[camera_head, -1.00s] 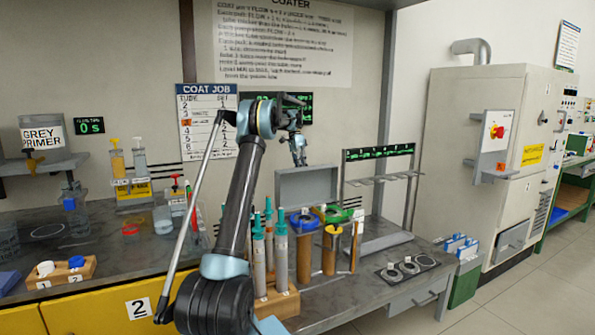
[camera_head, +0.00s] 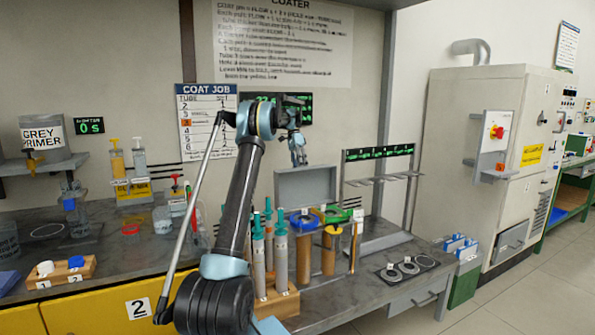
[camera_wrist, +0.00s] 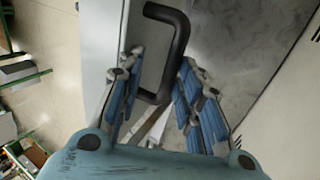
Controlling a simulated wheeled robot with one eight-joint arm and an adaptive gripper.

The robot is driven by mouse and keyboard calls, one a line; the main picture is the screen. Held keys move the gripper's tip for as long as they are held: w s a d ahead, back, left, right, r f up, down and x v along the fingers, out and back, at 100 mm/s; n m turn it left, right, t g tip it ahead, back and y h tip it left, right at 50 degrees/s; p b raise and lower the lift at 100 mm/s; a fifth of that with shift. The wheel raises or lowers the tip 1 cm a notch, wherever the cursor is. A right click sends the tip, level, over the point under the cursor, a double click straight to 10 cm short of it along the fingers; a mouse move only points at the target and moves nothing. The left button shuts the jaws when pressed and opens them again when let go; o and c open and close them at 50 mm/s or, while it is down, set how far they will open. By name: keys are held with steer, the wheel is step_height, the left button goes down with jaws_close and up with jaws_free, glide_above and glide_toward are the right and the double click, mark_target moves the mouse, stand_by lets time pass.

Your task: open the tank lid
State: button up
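In the head view my gripper (camera_head: 298,152) is small and hangs just above a grey rimmed panel (camera_head: 306,187), which stands upright behind the tubes at the back of the bench. I take this panel for the tank lid but cannot be sure. In the wrist view a black U-shaped handle (camera_wrist: 181,38) stands on a pale grey surface. My blue-padded fingers (camera_wrist: 158,100) are spread, one to each side of the handle's lower end, with a gap showing. I cannot tell whether either finger touches it. The handle does not show in the head view.
Grey-and-teal tubes (camera_head: 281,250) stand in a wooden block in front of the panel. Brown cylinders with blue and green rings (camera_head: 329,252) stand beside them. A slotted rack (camera_head: 382,178) rises to the right. A grey primer can (camera_head: 43,138) is at left.

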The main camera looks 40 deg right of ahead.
steer(key=v, duration=0.6)
steer(key=shift+w+r, duration=0.25)
steer(key=shift+r, duration=0.1)
